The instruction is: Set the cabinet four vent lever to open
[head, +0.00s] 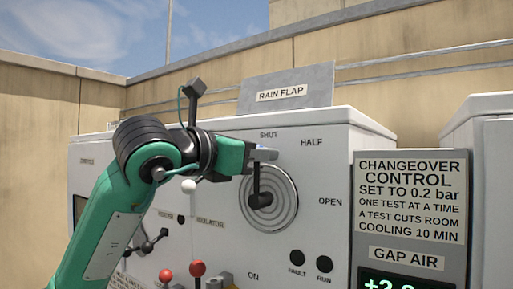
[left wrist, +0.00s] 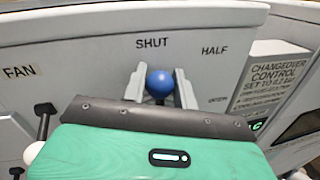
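The vent lever (head: 260,190) is a black handle on a round grey ringed dial (head: 284,211) on the white cabinet. It points straight up, toward the SHUT mark, with HALF to the upper right and OPEN to the right. Its blue ball knob (left wrist: 159,84) shows in the left wrist view. My left gripper (head: 263,154) is at the top of the lever. In the head view the fingers hide most of the knob. My right gripper is not in view.
Red-knobbed levers (head: 198,268) and a small black lever (head: 147,245) stand lower on the cabinet. A changeover control panel (head: 410,200) with a lit display stands to the right of the dial. A RAIN FLAP plate (head: 290,90) rises behind the cabinet top.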

